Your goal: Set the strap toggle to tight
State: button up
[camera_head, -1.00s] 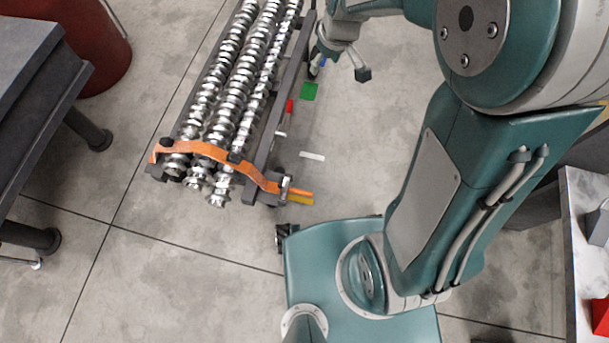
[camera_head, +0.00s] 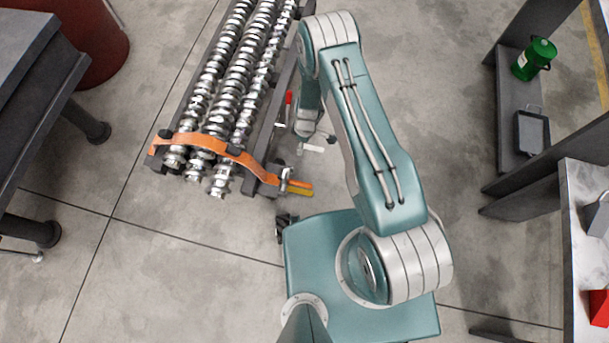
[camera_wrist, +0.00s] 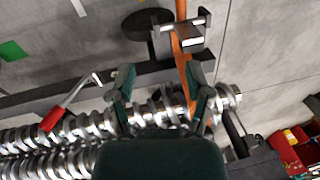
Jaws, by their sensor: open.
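The orange strap (camera_head: 210,145) lies across the near ends of several shiny crankshafts on a dark rack. At its right end is a metal buckle or toggle (camera_head: 284,180) with orange and yellow ends pointing right. In the wrist view the strap (camera_wrist: 181,50) runs past the metal buckle (camera_wrist: 178,38) near the top. My gripper (camera_wrist: 161,80) is open, with its two fingers spread above the rack rail and crankshafts; the right finger overlaps the strap in the picture. I see no contact. In the head view my arm hides most of the gripper.
A red-handled lever (camera_head: 289,97) is on the rack's right side; it also shows in the wrist view (camera_wrist: 52,118). A dark table (camera_head: 30,60) and a red barrel (camera_head: 95,45) stand left. Shelving with a green can (camera_head: 534,60) stands right.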

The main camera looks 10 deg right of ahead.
jog(key=n, duration=0.1)
send_near(305, 183)
jog(key=shift+g, duration=0.3)
jog(key=f, duration=0.6)
jog(key=s+a+f, duration=0.1)
jog(key=f, duration=0.2)
jog(key=shift+s+f, duration=0.1)
jog(key=shift+f, duration=0.25)
jog(key=shift+c, duration=0.3)
grip_shut()
